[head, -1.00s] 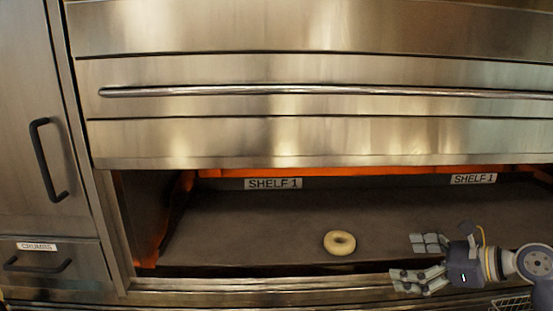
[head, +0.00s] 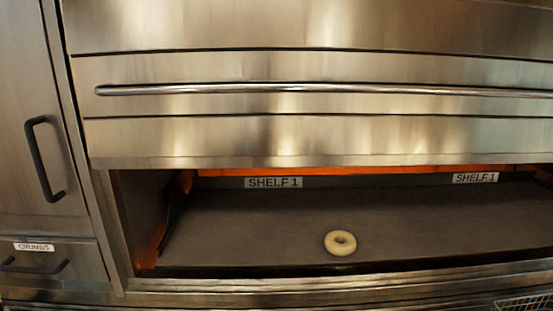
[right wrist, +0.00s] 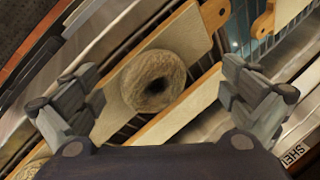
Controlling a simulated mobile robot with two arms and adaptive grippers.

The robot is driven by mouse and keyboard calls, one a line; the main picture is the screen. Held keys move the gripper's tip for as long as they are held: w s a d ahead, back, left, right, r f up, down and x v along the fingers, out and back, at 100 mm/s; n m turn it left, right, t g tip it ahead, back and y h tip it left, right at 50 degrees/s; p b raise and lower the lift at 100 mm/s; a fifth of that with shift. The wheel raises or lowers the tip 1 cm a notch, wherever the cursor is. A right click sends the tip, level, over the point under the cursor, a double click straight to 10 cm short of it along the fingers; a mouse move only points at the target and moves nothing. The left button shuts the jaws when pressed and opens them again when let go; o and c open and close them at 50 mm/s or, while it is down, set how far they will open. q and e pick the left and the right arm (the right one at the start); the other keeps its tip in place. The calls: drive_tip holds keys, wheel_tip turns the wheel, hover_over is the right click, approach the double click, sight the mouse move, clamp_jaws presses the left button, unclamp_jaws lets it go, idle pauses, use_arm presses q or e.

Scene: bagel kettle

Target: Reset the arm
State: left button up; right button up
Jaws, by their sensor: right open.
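My right gripper (right wrist: 160,68) shows in the right wrist view with its two fingers spread wide apart, open and holding nothing. It is out of the head view. A pale bagel (head: 331,246) lies flat on the dark oven shelf (head: 240,225), near its front edge. In the right wrist view a browner bagel (right wrist: 140,72) appears between the fingers, farther from the camera, on a light wooden board (right wrist: 182,32). I cannot tell its distance from the fingertips. My left gripper is in neither view.
The steel oven door (head: 300,138) with its long bar handle (head: 320,90) is raised above the open shelf. A side cabinet with a black handle (head: 42,160) stands at left, above a crumbs drawer (head: 45,262). A wire rack (head: 525,303) shows at the lower right.

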drive_tip(key=s+n+g+h, duration=0.1)
drive_tip(key=s+n+h, duration=0.2)
drive_tip(key=s+n, duration=0.65)
drive_tip(key=s+d+f+m+g+b, duration=0.1)
drive_tip(key=s+f+b, duration=0.15)
drive_tip(key=f, duration=1.45)
drive_tip(key=s+f+b, duration=0.2)
drive_tip(key=f+b, duration=0.2)
drive_tip(key=f, duration=1.3)
use_arm(q)
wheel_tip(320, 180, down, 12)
drive_tip(key=b, duration=0.5)
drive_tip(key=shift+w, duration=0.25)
use_arm(e)
drive_tip(key=s+d+f, duration=0.1)
drive_tip(key=s+f, duration=0.7)
drive_tip(key=f, duration=0.2)
drive_tip(key=s+d+f+g, duration=0.1)
drive_tip(key=s+d+f, duration=0.1)
drive_tip(key=s+f, duration=0.6)
wheel_tip(320, 180, down, 3)
drive_tip(key=shift+f+g, duration=0.1)
drive_tip(key=shift+g, duration=0.2)
